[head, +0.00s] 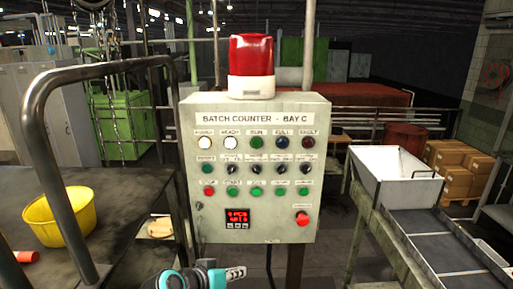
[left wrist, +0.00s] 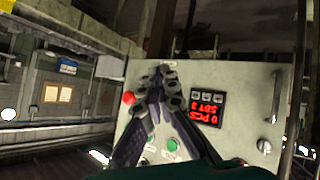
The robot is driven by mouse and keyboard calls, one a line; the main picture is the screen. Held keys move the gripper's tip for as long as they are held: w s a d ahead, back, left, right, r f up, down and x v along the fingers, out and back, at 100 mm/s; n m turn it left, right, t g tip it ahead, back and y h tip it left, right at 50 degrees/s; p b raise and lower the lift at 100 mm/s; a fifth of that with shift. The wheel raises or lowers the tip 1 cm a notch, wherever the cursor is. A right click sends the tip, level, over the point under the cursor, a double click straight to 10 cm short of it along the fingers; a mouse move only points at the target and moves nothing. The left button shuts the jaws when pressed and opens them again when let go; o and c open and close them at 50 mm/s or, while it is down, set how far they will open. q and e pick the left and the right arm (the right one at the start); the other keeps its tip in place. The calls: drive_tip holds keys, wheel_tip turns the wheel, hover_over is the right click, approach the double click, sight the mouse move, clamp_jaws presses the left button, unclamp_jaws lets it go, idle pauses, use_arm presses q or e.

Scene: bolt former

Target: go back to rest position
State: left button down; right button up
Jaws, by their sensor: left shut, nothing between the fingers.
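My left gripper (head: 236,273) is at the bottom of the head view, just in front of the lower edge of the grey control panel (head: 210,215). It is shut and empty. In the left wrist view its two fingers (left wrist: 166,75) meet at the tips, in front of the panel face (left wrist: 250,95), beside the red-lit display (left wrist: 205,110). I cannot tell from these views how small the gap to the panel is. My right gripper is not in view.
The panel carries a red beacon (head: 251,55), rows of buttons and a red push button (head: 302,218). A cart with a bent rail (head: 45,190) and a yellow bucket (head: 62,213) stands left. A white hopper (head: 398,180) above a chute (head: 440,240) stands right.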

use_arm(q)
drive_tip(key=s+a+f+y+b, duration=0.2)
drive_tip(key=s+a+f+b, duration=0.2)
drive_tip(key=f, duration=0.4)
drive_tip(key=s+a+f+n+g+y+b, duration=0.1)
drive_tip(key=s+a+f+b, duration=0.3)
drive_tip(key=f, duration=0.4)
drive_tip(key=s+a+f+n+g+y+b, duration=0.1)
drive_tip(key=s+a+f+y+b, duration=0.2)
drive_tip(key=s+f+b, duration=0.3)
wheel_tip(320, 180, down, 2)
drive_tip(key=shift+s+a+y, duration=0.4)
drive_tip(key=shift+s+a, duration=0.5)
drive_tip(key=shift+s, duration=0.2)
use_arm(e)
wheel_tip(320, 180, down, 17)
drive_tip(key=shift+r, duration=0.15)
